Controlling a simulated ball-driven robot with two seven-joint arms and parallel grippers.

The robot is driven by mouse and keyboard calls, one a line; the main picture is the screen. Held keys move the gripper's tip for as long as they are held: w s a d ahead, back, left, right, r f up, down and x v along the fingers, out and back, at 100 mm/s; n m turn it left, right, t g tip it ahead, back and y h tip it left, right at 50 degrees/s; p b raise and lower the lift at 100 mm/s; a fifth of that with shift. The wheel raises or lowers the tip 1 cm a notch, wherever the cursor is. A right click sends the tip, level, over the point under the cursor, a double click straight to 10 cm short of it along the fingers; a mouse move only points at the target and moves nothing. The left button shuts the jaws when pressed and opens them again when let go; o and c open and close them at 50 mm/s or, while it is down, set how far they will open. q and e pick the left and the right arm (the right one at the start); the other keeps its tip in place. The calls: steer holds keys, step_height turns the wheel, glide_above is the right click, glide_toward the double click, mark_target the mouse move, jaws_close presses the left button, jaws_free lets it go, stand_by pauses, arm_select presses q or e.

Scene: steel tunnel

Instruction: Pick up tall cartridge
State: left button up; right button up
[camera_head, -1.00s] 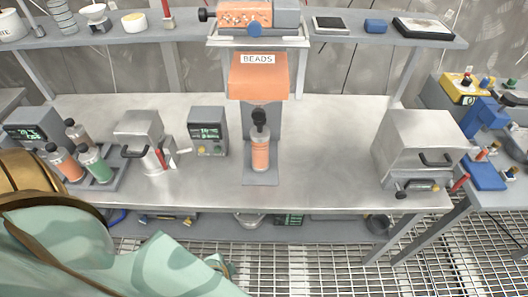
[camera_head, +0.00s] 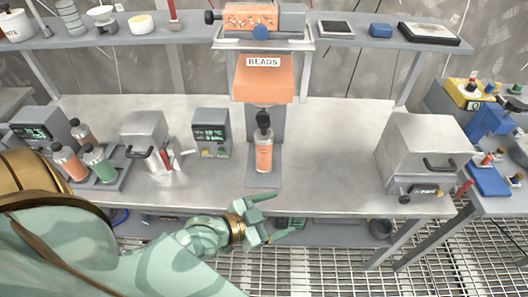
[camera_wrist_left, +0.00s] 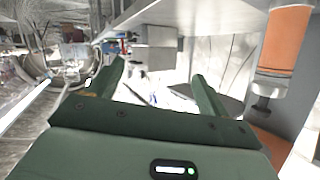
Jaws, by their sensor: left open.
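A tall cartridge (camera_head: 264,157) with orange contents and a black cap stands upright on the grey base of the orange BEADS dispenser (camera_head: 263,80). My left gripper (camera_head: 275,217) is open and empty at the bench's front edge, below and slightly right of the cartridge and apart from it. In the left wrist view the open fingers (camera_wrist_left: 158,82) have nothing between them. An orange cylinder with a grey lower end (camera_wrist_left: 285,42), apparently this cartridge, shows at upper right there, outside the fingers. My right gripper is not in view.
Several similar bottles (camera_head: 95,165) stand in a tray at the left. A grey box with a handle (camera_head: 148,142) and a display unit (camera_head: 211,132) stand left of the dispenser. A larger grey box (camera_head: 425,150) is at right. The bench (camera_head: 330,155) between is clear.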

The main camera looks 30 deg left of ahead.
mark_target(259, 150)
arm_select(q)
steer(key=w+a+n+t+y, duration=0.2)
steer(key=a+n+t+y, duration=0.15)
steer(key=a, duration=0.45)
steer(key=w+a+n+t+y, duration=0.2)
steer(key=a+n, duration=0.2)
steer(key=a, duration=0.3)
steer(key=w+b, duration=0.2)
steer(key=w, duration=0.8)
steer(key=shift+w+a, duration=0.1)
steer(key=shift+w, duration=0.1)
steer(key=w+b, duration=0.2)
steer(key=w, duration=0.3)
steer(key=shift+w+f, duration=0.15)
steer(key=shift+w, duration=0.1)
steer(key=c, duration=1.4)
